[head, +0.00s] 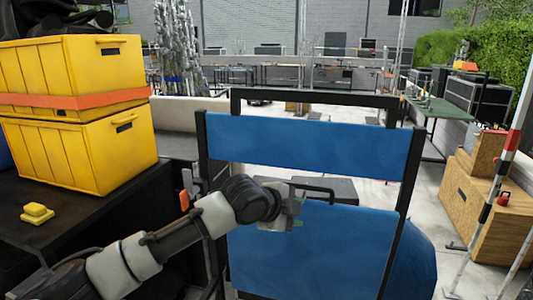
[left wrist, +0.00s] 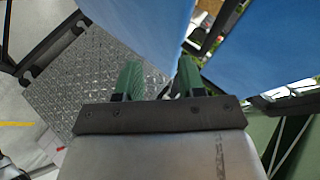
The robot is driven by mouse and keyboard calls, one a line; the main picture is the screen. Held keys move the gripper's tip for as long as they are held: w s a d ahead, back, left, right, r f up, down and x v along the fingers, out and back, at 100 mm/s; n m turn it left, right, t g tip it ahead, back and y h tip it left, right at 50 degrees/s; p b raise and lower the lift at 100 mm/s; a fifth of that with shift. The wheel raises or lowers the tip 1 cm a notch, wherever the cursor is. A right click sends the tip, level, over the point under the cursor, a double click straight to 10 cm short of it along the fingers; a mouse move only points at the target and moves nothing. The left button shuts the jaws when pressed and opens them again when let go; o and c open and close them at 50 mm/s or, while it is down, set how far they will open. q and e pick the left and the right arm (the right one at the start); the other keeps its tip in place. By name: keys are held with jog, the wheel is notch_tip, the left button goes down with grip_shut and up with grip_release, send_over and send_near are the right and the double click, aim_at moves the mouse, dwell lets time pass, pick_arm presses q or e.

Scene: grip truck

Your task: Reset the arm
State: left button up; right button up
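My left arm reaches in from the lower left in the head view, and its left gripper (head: 298,208) is in front of a blue folding chair (head: 310,145), near the gap between its backrest and seat. In the left wrist view, the two green fingers of the left gripper (left wrist: 160,72) stand apart with no object clearly held between them. Blue chair fabric (left wrist: 240,40) lies close beyond the fingers there. I cannot tell whether the gripper touches the chair. My right arm and gripper are not in view.
Two stacked yellow crates (head: 85,155) with an orange strap stand on a dark surface at left. A small yellow block (head: 37,213) lies on it. Farther back are a green table (head: 440,108) and open pale floor.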

pick_arm(q)
jog(key=s+a+f+n+g, duration=0.1)
jog(key=s+a+f+n, duration=0.1)
jog(key=s+f+n, duration=0.4)
jog(key=s+a+f+n, duration=0.1)
jog(key=s+a+f, duration=0.1)
jog(key=s+f, duration=0.65)
jog(key=s+a+f+n+g+y, duration=0.1)
jog(key=s+a+f+n+y, duration=0.45)
jog(key=s+a, duration=0.6)
jog(key=s+a+f+n+g+y, duration=0.25)
jog(key=s+a+f+n, duration=0.45)
jog(key=s+a, duration=0.5)
notch_tip(320, 180, down, 28)
jog(key=s+a+n+b, duration=0.1)
jog(key=s+a+f+g, duration=0.1)
jog(key=s+a+f, duration=0.1)
jog(key=s+f, duration=1.3)
jog(key=shift+s+a+g+y+b, duration=0.3)
jog(key=shift+s+a+g+b, duration=0.05)
jog(key=shift+s+a+b, duration=0.1)
